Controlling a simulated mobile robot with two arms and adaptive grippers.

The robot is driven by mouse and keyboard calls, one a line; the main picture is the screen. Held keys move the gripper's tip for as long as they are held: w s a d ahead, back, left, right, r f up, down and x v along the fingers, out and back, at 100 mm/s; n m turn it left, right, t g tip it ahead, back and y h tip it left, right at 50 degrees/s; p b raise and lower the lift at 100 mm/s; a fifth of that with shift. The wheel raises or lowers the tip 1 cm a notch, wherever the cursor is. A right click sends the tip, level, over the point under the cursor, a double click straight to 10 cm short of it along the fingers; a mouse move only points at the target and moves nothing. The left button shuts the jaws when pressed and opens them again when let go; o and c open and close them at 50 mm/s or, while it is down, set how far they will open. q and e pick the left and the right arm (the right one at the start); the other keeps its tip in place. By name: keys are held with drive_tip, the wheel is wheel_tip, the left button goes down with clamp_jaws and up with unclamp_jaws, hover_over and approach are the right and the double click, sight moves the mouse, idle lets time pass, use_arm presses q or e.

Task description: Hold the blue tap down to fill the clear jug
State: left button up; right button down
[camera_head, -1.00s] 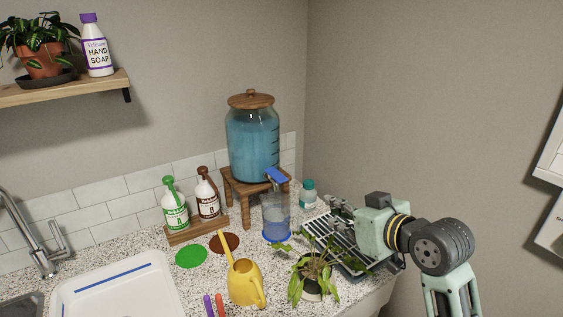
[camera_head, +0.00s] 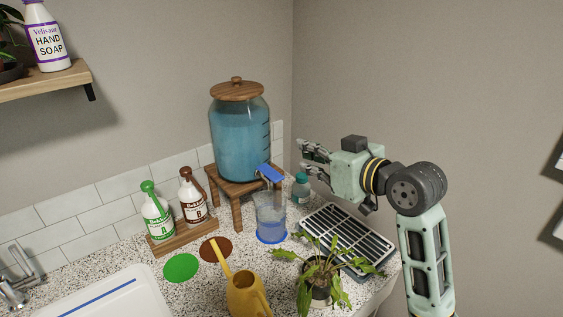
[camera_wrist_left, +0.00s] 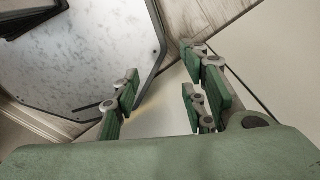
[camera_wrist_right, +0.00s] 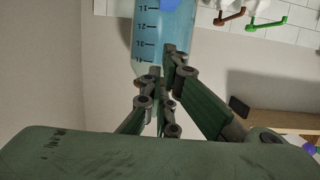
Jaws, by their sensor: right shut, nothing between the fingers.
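The glass dispenser (camera_head: 240,135) is full of blue liquid and stands on a wooden stand (camera_head: 235,190). Its blue tap (camera_head: 271,172) sticks out at the lower front. The clear jug (camera_head: 270,212) stands upright below the tap, on a blue ring mark (camera_head: 271,236); its lower part looks bluish, and I cannot tell its level. My right gripper (camera_head: 304,156) is shut and empty, to the right of the tap, apart from it. In the right wrist view its fingers (camera_wrist_right: 162,82) are together, with the dispenser beyond. My left gripper (camera_wrist_left: 160,98) is open and empty, outside the head view.
A teal-capped bottle (camera_head: 301,188) stands right of the jug, below my right gripper. A black slatted rack (camera_head: 350,238) and a potted plant (camera_head: 320,290) are nearer. A yellow watering can (camera_head: 245,293) stands at front. Two pump bottles (camera_head: 192,198) are left of the stand.

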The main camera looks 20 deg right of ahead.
drive_tip(key=p, duration=0.3)
hover_over(282, 178)
wheel_tip(282, 178, down, 2)
drive_tip(key=shift+w+a+f, duration=0.1)
drive_tip(key=shift+w+f, duration=0.05)
wheel_tip(282, 178, down, 3)
drive_tip(key=shift+r+p, duration=0.1)
drive_tip(key=shift+p, duration=0.2)
drive_tip(key=shift+f, duration=0.7)
use_arm(q)
drive_tip(key=r, duration=0.1)
drive_tip(key=w+r, duration=0.1)
drive_tip(key=r, duration=0.2)
drive_tip(key=shift+w+a, duration=0.25)
drive_tip(key=shift+w, duration=0.1)
drive_tip(key=shift+f, duration=0.1)
use_arm(e)
drive_tip(key=shift+f, duration=0.1)
